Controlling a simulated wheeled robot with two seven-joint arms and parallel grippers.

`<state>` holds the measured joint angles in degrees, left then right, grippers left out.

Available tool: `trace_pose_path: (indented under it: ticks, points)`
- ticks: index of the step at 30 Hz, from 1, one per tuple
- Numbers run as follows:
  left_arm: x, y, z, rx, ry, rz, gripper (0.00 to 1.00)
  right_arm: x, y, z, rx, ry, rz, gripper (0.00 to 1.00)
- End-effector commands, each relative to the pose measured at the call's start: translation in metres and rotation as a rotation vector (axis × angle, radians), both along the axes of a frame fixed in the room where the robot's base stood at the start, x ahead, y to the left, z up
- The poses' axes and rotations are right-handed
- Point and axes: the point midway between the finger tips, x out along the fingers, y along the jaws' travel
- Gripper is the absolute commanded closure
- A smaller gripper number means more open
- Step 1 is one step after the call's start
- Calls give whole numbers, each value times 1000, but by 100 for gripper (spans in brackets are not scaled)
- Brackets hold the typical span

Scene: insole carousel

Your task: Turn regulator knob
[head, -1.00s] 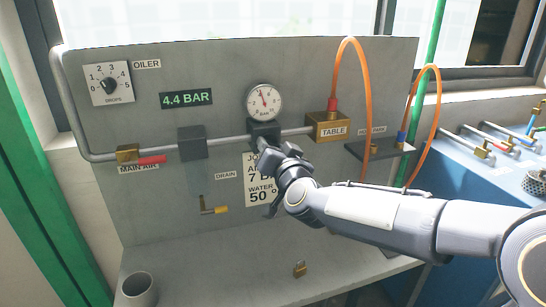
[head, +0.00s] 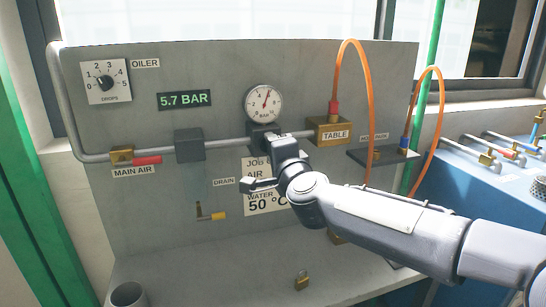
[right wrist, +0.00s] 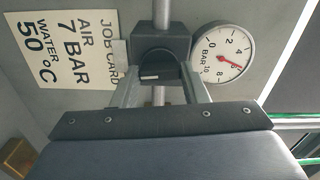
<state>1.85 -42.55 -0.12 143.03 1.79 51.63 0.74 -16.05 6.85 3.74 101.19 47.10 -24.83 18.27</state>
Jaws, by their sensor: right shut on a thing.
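The regulator is a dark block on the grey pipe, and its black knob (right wrist: 152,73) with a white mark shows in the right wrist view. My right gripper (right wrist: 158,85) is shut on the knob, one finger on each side. In the head view my right gripper (head: 272,152) hides most of the knob. The round gauge (head: 264,103) above the regulator also shows in the right wrist view (right wrist: 222,52), its red needle near 6. A green display (head: 184,100) reads 5.7 BAR. The job card (right wrist: 62,48) reads air 7 bar, water 50 °C. My left gripper is not in view.
The grey panel also carries an oiler dial (head: 106,81), a main air valve with a red handle (head: 148,160), a yellow-handled drain (head: 219,215) and a brass table block (head: 329,131) with an orange hose. A padlock (head: 301,280) and a grey cup (head: 128,294) are below.

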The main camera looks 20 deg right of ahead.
Motion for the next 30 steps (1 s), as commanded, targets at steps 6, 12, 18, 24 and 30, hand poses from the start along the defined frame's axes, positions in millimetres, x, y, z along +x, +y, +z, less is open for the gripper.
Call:
trace_pose_path:
  ticks: [6, 12, 18, 24, 30]
  points:
    - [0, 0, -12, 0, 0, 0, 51, 0, 0, -3, 189, 8, 1, 83]
    - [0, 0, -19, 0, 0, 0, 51, 0, 0, -2, 329, 12, 0, 83]
    - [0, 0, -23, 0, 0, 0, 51, 0, 0, -2, 420, 15, 0, 83]
    - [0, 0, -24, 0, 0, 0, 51, 0, 0, -1, 466, 18, 0, 83]
    - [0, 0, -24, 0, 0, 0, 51, 0, 0, -1, 477, 18, 0, 83]
